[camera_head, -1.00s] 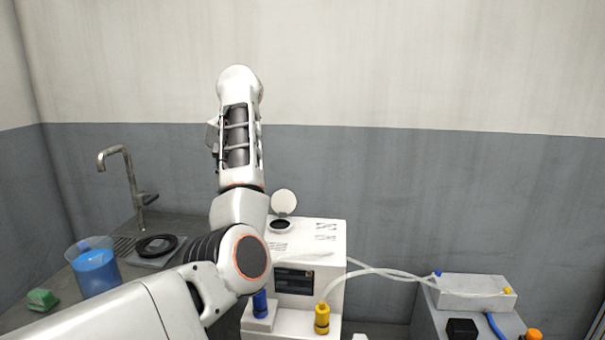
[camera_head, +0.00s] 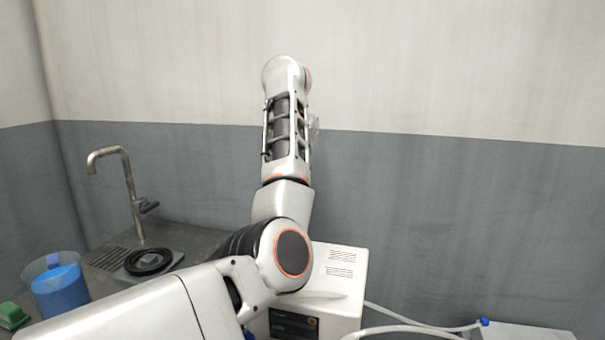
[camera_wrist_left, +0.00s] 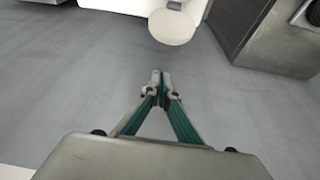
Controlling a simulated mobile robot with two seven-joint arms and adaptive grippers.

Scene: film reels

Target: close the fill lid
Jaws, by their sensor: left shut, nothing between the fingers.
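The white machine (camera_head: 338,262) stands on the counter, partly covered by my left arm in the head view. Its round white fill lid is hidden behind my arm there. In the left wrist view a round white disc, which looks like the fill lid (camera_wrist_left: 172,27), stands out from the white machine body at the top. My left gripper (camera_wrist_left: 160,80) is shut and empty, with its tips below the disc in the picture and apart from it. My right gripper is not in view.
A beaker of blue liquid (camera_head: 60,290), a black ring (camera_head: 148,262) and a faucet (camera_head: 125,185) are at the left. A green sponge (camera_head: 12,316) lies near the beaker. Clear tubes (camera_head: 410,314) run from the machine to the right.

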